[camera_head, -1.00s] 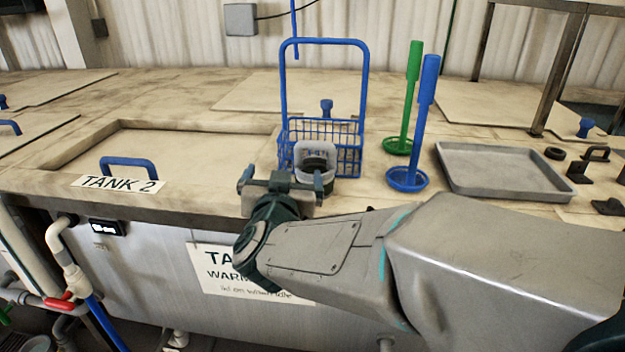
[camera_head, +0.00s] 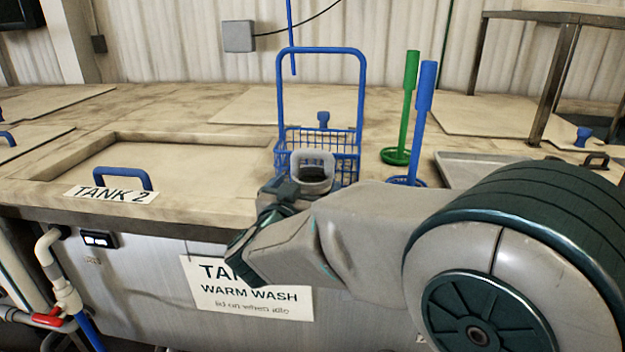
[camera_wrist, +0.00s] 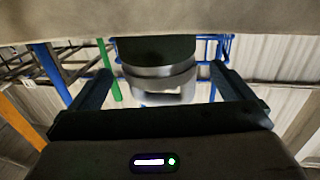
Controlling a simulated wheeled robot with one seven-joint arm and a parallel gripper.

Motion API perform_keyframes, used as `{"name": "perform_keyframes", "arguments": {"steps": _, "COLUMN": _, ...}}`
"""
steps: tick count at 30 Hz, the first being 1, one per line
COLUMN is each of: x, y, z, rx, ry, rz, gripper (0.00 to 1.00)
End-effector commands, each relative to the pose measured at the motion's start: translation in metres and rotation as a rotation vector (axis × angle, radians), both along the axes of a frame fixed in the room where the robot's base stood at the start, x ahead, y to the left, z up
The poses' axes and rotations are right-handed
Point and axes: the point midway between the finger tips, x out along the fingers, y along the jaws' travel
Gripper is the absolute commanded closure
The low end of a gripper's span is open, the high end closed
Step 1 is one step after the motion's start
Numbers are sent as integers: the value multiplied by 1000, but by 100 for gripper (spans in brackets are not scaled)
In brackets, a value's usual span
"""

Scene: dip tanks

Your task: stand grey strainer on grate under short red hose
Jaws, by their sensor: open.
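A pale grey cup-like vessel (camera_head: 312,166) with a dark inside stands at the front of the blue wire basket; I cannot tell for sure that it is the grey strainer. My gripper (camera_head: 288,188) is at its near side, low over the counter's front edge. In the wrist view my gripper (camera_wrist: 160,72) is open, one finger on each side of a round vessel (camera_wrist: 165,84) with a dark part and a grey band. I cannot tell whether the fingers touch it. No grate and no short red hose can be made out.
The tall-handled blue basket (camera_head: 363,95) stands just behind. Long-handled blue (camera_head: 424,90) and green (camera_head: 409,75) tools stand to its right. A grey tray (camera_head: 470,158) is partly hidden by my arm. The Tank 2 lid (camera_head: 175,165) lies left, with a blue handle.

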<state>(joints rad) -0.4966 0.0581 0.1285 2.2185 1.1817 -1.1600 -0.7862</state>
Motion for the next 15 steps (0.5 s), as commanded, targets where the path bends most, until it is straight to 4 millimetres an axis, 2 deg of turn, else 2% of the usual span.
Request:
{"name": "perform_keyframes", "arguments": {"steps": 5, "x": 11, "y": -5, "z": -1, "rx": 0, "ry": 0, "rz": 0, "gripper": 0}}
{"name": "perform_keyframes", "arguments": {"steps": 12, "x": 44, "y": -20, "z": -3, "rx": 0, "ry": 1, "rz": 0, "gripper": 0}}
{"name": "perform_keyframes", "arguments": {"steps": 15, "x": 48, "y": -22, "z": -2, "rx": 1, "ry": -1, "rz": 1, "gripper": 0}}
